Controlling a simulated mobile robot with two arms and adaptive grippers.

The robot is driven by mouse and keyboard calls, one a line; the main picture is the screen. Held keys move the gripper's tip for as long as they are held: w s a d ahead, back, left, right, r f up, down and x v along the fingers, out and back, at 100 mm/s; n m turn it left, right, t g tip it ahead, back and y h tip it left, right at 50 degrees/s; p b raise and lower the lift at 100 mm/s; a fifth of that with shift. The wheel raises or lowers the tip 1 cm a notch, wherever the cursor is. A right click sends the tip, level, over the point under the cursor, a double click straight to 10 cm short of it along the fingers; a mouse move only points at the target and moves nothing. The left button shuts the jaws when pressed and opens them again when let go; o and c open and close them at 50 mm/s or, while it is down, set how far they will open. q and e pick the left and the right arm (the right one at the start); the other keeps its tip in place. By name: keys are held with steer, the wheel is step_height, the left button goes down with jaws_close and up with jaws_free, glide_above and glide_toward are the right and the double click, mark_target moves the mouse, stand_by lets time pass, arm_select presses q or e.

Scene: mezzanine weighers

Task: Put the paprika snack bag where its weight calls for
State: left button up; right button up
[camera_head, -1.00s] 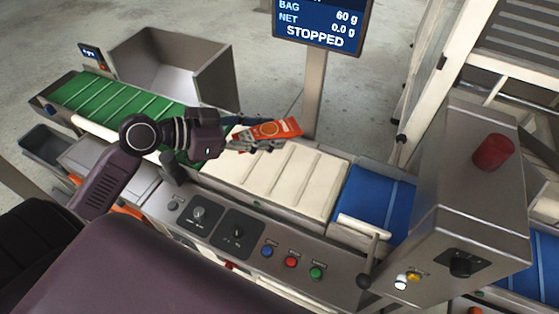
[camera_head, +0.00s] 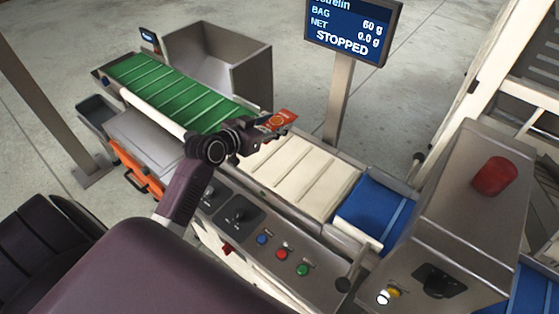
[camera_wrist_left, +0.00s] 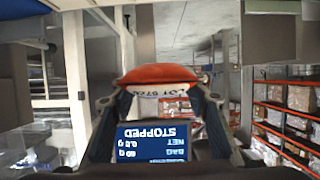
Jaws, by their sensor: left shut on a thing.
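The paprika snack bag (camera_head: 279,120) is orange-red with a round print. My left gripper (camera_head: 264,127) is shut on it and holds it above the far left end of the white slatted belt (camera_head: 303,178), near the green belt. In the left wrist view the bag (camera_wrist_left: 160,76) sits between the two fingers of the gripper (camera_wrist_left: 160,92), its orange edge facing up. The display (camera_head: 350,30) reads BAG 60 g, NET 0.0 g and STOPPED. It also shows upside down in the left wrist view (camera_wrist_left: 152,140). My right gripper is not in view.
The green slatted belt (camera_head: 172,92) runs left, with a steel bin (camera_head: 222,65) behind it. A blue belt (camera_head: 372,212) lies right of the white one. Orange handles (camera_head: 143,182) and a dark tray (camera_head: 97,113) are at left.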

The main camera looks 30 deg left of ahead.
arm_select(q)
glide_above(276, 164)
step_height(276, 164, down, 10)
steer(key=shift+f+b, duration=0.2)
steer(key=shift+b, duration=0.2)
steer(key=shift+f, duration=0.65)
steer(key=shift+f+b, duration=0.7)
steer(key=shift+f, duration=1.25)
steer(key=shift+f, duration=0.15)
steer(key=o, duration=1.1)
steer(key=shift+o, duration=0.2)
